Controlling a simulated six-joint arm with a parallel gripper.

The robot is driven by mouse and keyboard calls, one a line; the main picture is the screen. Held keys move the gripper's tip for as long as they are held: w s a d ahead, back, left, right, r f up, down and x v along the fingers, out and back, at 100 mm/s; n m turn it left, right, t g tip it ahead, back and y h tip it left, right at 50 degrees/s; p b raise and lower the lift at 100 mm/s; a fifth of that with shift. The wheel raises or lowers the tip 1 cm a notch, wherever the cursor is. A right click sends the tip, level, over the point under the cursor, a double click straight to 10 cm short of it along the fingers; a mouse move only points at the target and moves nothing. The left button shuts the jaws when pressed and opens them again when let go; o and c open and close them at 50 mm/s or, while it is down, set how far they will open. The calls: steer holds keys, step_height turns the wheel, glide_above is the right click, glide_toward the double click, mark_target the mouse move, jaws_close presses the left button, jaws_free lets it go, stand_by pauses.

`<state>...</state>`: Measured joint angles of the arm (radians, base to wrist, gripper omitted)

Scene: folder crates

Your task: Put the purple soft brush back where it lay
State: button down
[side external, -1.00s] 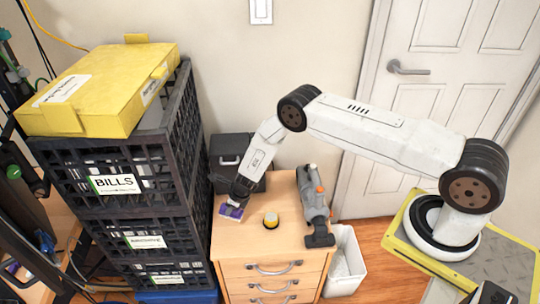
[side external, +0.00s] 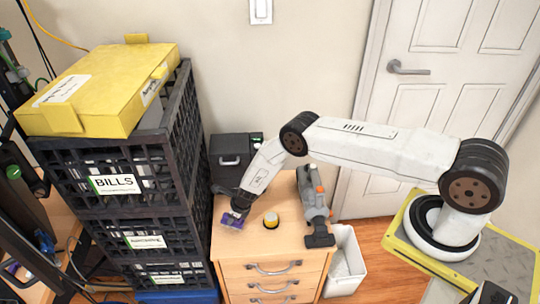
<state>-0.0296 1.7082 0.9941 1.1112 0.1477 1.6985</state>
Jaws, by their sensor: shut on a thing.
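The purple soft brush (side external: 231,221) is at the left part of the wooden drawer cabinet's top (side external: 258,247). My gripper (side external: 239,209) is directly above it, pointing down, and is shut on the brush. The brush is at or very near the cabinet top; I cannot tell whether it touches. The fingers and the upper part of the brush are small and partly hidden in this view.
A grey handheld vacuum (side external: 315,207) lies farther right. A black box (side external: 231,160) is behind. Stacked black crates (side external: 196,150) rise close on the left. The cabinet's front top is clear.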

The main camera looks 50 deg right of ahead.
steer(key=shift+f, duration=0.15)
steer(key=shift+c, duration=1.6)
jaws_free()
steer(key=shift+f, duration=0.1)
steer(key=shift+r, duration=0.45)
steer(key=shift+s+r, duration=0.25)
steer(key=shift+r, duration=0.25)
steer(key=v, duration=1)
steer(key=shift+s+d+r, duration=0.1)
steer(key=shift+r, duration=0.1)
